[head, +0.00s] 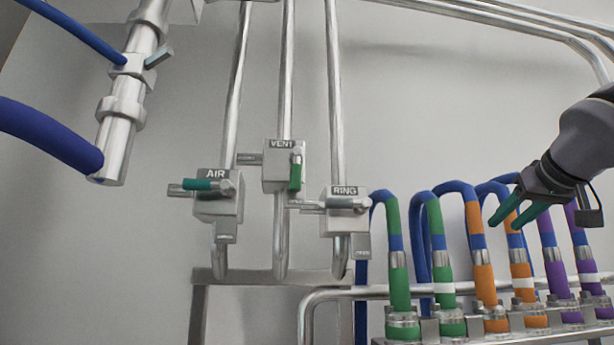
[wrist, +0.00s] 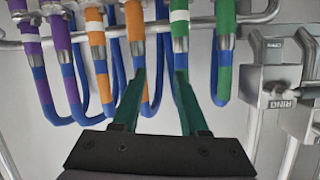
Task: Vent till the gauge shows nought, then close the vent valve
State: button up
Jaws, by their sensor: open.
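The vent valve (head: 284,164) is a pale block labelled VENT on the middle vertical pipe. Its green handle (head: 295,176) points straight down, in line with the pipe. No gauge shows in either view. My gripper (head: 514,215) is at the right, well away from the vent valve, in front of the banded hoses. Its two teal fingers are apart with nothing held between them. The wrist view also shows my gripper (wrist: 160,76) open before the hoses; the vent valve is not clearly seen there.
Left of the vent valve is the AIR valve (head: 217,200), its teal handle sideways. To the right is the RING valve (head: 345,212), its grey handle sideways. Several green, orange and purple banded hoses (head: 396,270) stand at lower right. Wall space between RING and my gripper is open above the hoses.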

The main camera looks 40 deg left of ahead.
jog(key=s+a+r+n+g+y, duration=0.1)
jog(key=s+a+r+n+y, duration=0.2)
jog(key=a, duration=0.4)
jog(key=s+a+r+n+g+y, duration=0.1)
jog(key=s+a+r+y, duration=0.15)
jog(key=s+a, duration=0.35)
jog(key=n+g+y, duration=0.3)
jog(key=n+g, duration=0.2)
send_near(300, 174)
jog(key=x, duration=1.1)
jog(key=shift+a, duration=0.1)
grip_shut()
